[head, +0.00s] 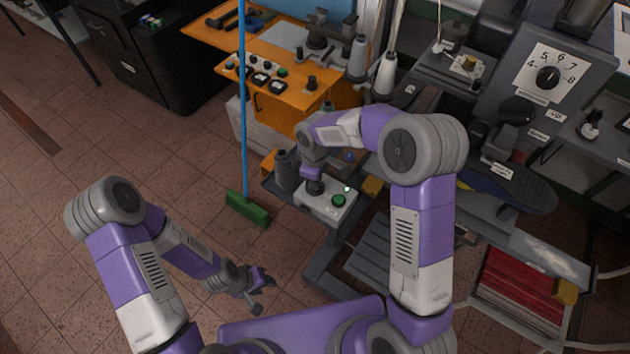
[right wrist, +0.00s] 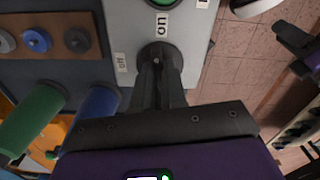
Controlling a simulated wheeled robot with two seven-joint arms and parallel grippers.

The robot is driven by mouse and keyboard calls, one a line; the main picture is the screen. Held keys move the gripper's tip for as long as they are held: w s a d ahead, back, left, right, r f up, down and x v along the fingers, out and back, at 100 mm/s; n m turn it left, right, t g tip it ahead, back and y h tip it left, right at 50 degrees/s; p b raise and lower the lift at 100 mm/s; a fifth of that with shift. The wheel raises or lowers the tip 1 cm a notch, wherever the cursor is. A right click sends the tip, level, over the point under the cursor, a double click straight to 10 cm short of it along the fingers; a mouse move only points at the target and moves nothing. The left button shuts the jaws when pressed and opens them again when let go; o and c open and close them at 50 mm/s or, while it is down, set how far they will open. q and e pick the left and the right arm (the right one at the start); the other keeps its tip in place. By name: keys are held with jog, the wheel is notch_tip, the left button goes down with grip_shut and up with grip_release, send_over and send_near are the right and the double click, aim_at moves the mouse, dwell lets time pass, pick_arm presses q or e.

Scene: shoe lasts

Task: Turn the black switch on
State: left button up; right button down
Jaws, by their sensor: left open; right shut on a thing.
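The black switch (right wrist: 158,46) is a round dark knob on a light grey control box (head: 322,207). My right gripper (right wrist: 158,68) is shut on it; the fingers hide much of the knob. In the head view my right gripper (head: 314,186) covers most of the switch. My left gripper (head: 262,287) is open and empty above the floor.
A green broom (head: 247,208) with a blue handle stands left of the box. An orange machine panel (head: 270,82) with knobs is behind. A dial panel (head: 548,76) is at the upper right. Red material (head: 519,290) lies at the lower right. The tiled floor at left is free.

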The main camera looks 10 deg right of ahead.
jog(key=shift+m, duration=1.2)
jog(key=shift+w+r+b, duration=0.1)
jog(key=shift+b, duration=0.2)
jog(key=c, duration=1.2)
grip_release()
notch_tip(320, 180, up, 8)
jog(key=shift+f+p, duration=0.25)
jog(key=shift+p, duration=0.25)
